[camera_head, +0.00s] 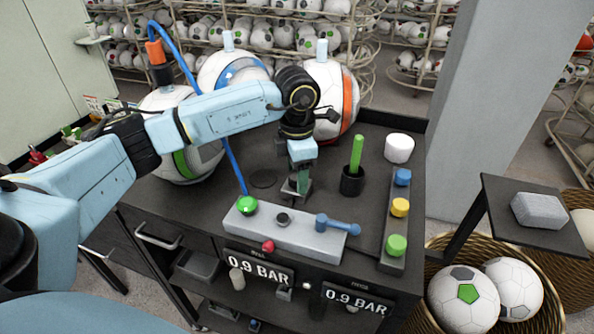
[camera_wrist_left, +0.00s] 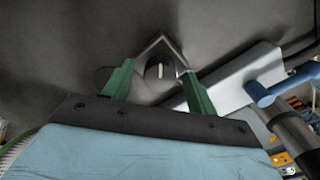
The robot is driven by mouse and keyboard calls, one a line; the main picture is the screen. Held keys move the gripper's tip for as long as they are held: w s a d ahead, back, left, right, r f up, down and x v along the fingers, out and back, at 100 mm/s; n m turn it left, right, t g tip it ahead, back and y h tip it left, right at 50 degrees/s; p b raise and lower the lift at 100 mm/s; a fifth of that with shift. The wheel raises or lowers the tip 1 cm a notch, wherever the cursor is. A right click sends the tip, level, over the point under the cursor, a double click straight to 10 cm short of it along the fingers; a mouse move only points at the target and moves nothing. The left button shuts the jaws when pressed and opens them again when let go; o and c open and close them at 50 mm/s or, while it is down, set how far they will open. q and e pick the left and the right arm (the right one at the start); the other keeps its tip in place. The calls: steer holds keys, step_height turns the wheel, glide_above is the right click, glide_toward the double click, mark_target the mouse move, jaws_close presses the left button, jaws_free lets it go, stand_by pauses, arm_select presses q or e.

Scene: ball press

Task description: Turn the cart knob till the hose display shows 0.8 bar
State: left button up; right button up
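My left gripper (camera_head: 299,185) points down over the dark cart top (camera_head: 345,222), behind the grey control panel. In the left wrist view its two green fingers (camera_wrist_left: 158,80) are apart. A small dark knob with a pale mark (camera_wrist_left: 158,70), framed by an angled grey metal piece (camera_wrist_left: 160,48), shows between and just beyond the fingertips; I cannot tell whether they touch it. The left display (camera_head: 258,267) and the right display (camera_head: 357,299) on the cart front both read 0.9 BAR; their small labels are unreadable. My right gripper is not in view.
A green stick (camera_head: 356,153) stands in a black cup. Balls stand behind; a blue hose (camera_head: 236,168) runs left of the gripper.

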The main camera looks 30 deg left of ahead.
arm_select(q)
step_height(320, 180, up, 13)
steer(key=shift+r+b, duration=0.2)
steer(key=shift+b, duration=0.2)
stand_by(0.7)
